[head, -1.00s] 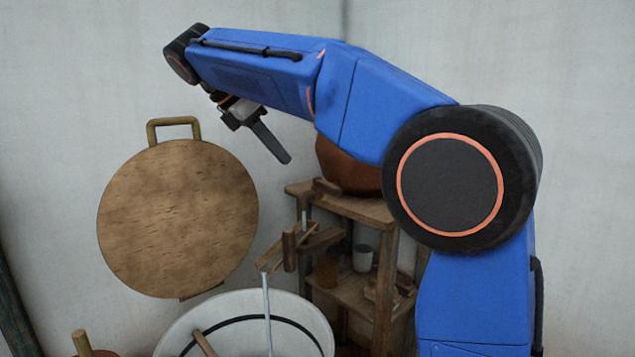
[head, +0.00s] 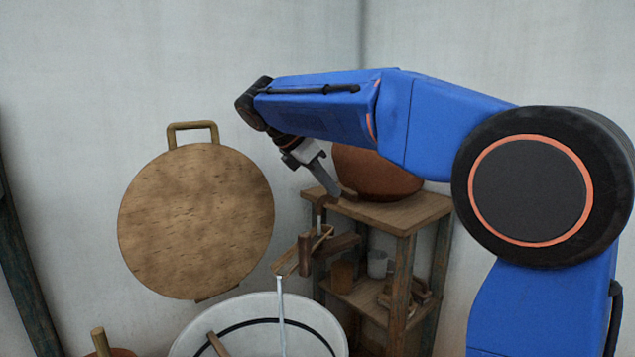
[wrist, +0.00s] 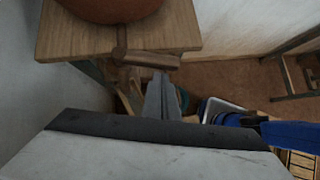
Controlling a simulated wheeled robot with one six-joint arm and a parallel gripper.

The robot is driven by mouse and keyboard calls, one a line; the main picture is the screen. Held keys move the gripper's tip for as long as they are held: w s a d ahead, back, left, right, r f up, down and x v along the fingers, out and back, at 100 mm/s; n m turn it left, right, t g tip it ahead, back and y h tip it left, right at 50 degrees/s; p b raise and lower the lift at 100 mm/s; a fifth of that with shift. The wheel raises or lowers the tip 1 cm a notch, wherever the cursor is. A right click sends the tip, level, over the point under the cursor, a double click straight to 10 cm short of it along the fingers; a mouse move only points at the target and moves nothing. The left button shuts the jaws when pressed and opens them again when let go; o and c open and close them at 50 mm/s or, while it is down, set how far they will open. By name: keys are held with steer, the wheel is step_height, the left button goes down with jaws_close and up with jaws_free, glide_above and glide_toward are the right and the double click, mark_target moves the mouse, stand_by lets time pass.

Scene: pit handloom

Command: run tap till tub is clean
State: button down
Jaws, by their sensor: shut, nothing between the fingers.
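A brown wooden tap (wrist: 140,58) juts from under the round clay pot (head: 378,176) at the edge of the shelf top. My gripper (head: 333,188) is shut and empty, pointing down beside the tap in the head view. In the wrist view its grey fingers (wrist: 163,98) end close to the tap's crosspiece; I cannot tell whether they touch. Below the tap is a wooden spout piece (head: 300,258). A thin pale stream (head: 282,318) drops from its end into the tub (head: 192,340). The tub is white with a dark curved line inside; its bottom is out of view.
The wooden shelf stand (head: 403,275) holds small cups on its lower shelf. A round wooden lid (head: 196,222) hangs on the wall at left. A wooden stick (head: 217,344) leans in the tub. Bare wall lies above my arm.

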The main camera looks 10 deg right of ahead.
mark_target(347, 192)
steer(key=shift+w+d+f, duration=0.1)
steer(key=shift+d+f, duration=0.05)
steer(key=shift+d, duration=0.4)
steer(key=shift+d+n+t, duration=0.4)
steer(key=shift+d+n, duration=0.1)
steer(key=shift+n, duration=0.1)
steer(key=shift+s+d, duration=0.2)
steer(key=shift+d, duration=0.4)
